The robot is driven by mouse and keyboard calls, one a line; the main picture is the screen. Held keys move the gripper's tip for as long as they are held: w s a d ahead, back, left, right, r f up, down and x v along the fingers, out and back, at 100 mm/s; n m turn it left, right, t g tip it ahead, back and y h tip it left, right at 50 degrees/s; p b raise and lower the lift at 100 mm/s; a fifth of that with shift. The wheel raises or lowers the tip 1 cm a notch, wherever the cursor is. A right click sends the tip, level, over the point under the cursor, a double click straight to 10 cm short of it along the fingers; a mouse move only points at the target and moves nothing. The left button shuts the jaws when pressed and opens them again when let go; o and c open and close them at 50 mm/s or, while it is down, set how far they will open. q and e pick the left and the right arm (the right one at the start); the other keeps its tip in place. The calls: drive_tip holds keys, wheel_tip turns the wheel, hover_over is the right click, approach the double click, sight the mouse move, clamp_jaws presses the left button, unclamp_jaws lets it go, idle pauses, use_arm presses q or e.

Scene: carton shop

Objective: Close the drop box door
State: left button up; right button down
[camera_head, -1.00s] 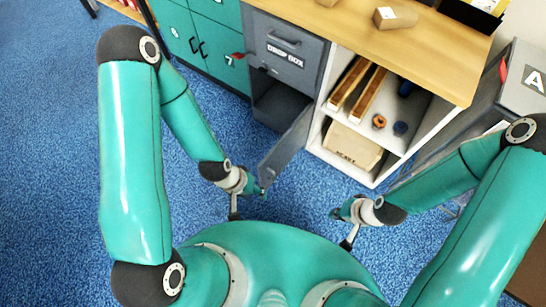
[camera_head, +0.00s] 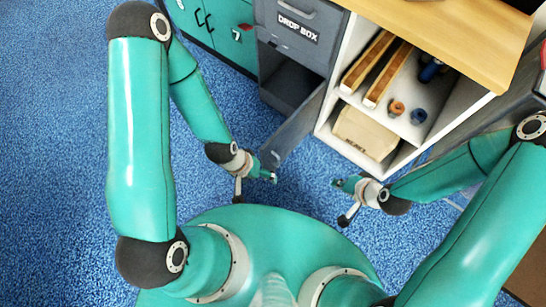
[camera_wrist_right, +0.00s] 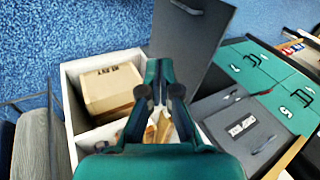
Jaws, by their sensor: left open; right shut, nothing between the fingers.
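The drop box (camera_head: 292,28) is a grey cabinet with a label on its upper front. Its lower compartment is open and dark inside. The grey drop box door (camera_head: 300,130) stands swung out toward me; it also shows in the right wrist view (camera_wrist_right: 188,45) with its handle. My left gripper (camera_head: 274,178) is open and empty, close to the door's free edge; I cannot tell whether it touches. My right gripper (camera_head: 338,183) is shut and empty, right of the door and apart from it. Its fingers show in the right wrist view (camera_wrist_right: 159,68), in front of the shelf.
A white shelf unit (camera_head: 328,122) under a wooden top (camera_head: 450,35) stands right of the drop box, holding a carton (camera_head: 364,133), long wooden pieces and small rings. Green cabinets (camera_head: 225,35) stand to the left. Blue carpet is clear around the door's free end.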

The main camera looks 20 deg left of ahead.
drive_tip(key=w+a+f+m+t+y+b, duration=0.1)
drive_tip(key=w+a+f+t+y+b, duration=0.15)
drive_tip(key=f+b, duration=0.45)
drive_tip(key=w+a+f+t+y+b, duration=0.1)
drive_tip(key=w+a+f+y+b, duration=0.15)
drive_tip(key=f+b, duration=0.5)
drive_tip(key=m+y+b, duration=0.1)
drive_tip(key=y+b, duration=0.6)
drive_tip(key=b, duration=1)
approach(267, 150)
drive_tip(key=b+x, duration=0.2)
drive_tip(key=x, duration=0.4)
drive_tip(key=shift+a+r+b, duration=0.1)
drive_tip(key=shift+a+b, duration=0.05)
drive_tip(key=shift+b, duration=0.15)
drive_tip(key=shift+w+a+r, duration=0.1)
drive_tip(key=shift+w+a, duration=0.1)
drive_tip(key=shift+a, duration=0.25)
drive_tip(key=shift+w, duration=0.1)
